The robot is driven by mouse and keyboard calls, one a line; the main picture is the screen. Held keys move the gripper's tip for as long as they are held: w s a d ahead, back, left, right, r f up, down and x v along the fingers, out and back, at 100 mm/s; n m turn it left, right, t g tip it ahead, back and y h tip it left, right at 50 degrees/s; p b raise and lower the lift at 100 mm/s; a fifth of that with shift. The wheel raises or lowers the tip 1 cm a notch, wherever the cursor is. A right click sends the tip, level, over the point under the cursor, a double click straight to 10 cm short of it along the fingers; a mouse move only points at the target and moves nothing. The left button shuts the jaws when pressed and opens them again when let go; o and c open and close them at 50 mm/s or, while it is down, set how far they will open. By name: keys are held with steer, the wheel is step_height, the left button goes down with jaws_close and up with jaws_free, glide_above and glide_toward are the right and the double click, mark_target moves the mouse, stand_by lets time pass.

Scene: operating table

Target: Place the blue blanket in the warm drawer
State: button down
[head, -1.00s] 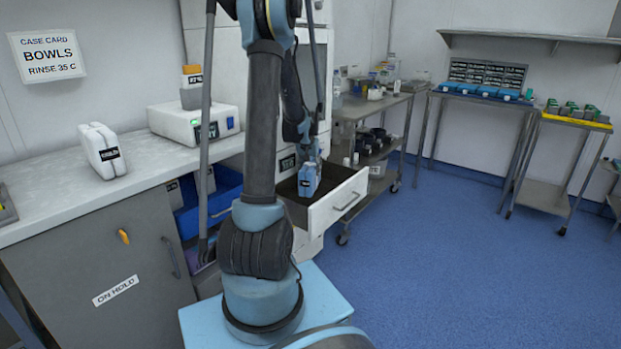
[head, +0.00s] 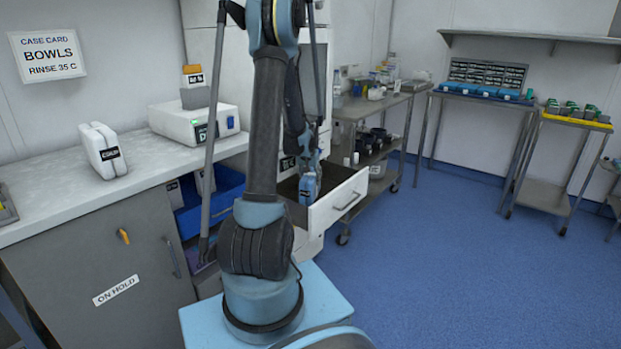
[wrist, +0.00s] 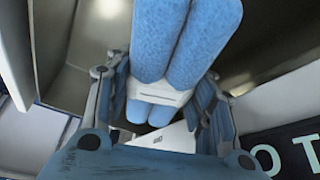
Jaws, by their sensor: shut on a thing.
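The blue blanket (head: 307,190) is a rolled bundle with a pale band around it. My gripper (head: 312,168) is shut on it. In the wrist view the blue rolls (wrist: 185,40) sit between the two fingers of my gripper (wrist: 160,108). The warm drawer (head: 338,203) is pulled open, with a white front and a dark inside. The blanket hangs upright within the drawer opening, its lower part at about the rim level or below. I cannot tell whether it touches the drawer floor. My arm hides part of the drawer's left side.
A white cabinet stands behind the drawer. A steel trolley (head: 375,108) with bottles and dark pots is close on the right. On the left are a counter (head: 60,205), a white labelled pack (head: 103,150) and a blue bin (head: 222,190). The blue floor to the right is clear.

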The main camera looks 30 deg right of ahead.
steer(key=shift+f, duration=0.35)
steer(key=c, duration=0.7)
jaws_free()
steer(key=shift+r, duration=0.1)
steer(key=shift+r, duration=0.2)
steer(key=v, duration=1.2)
steer(key=shift+r, duration=0.35)
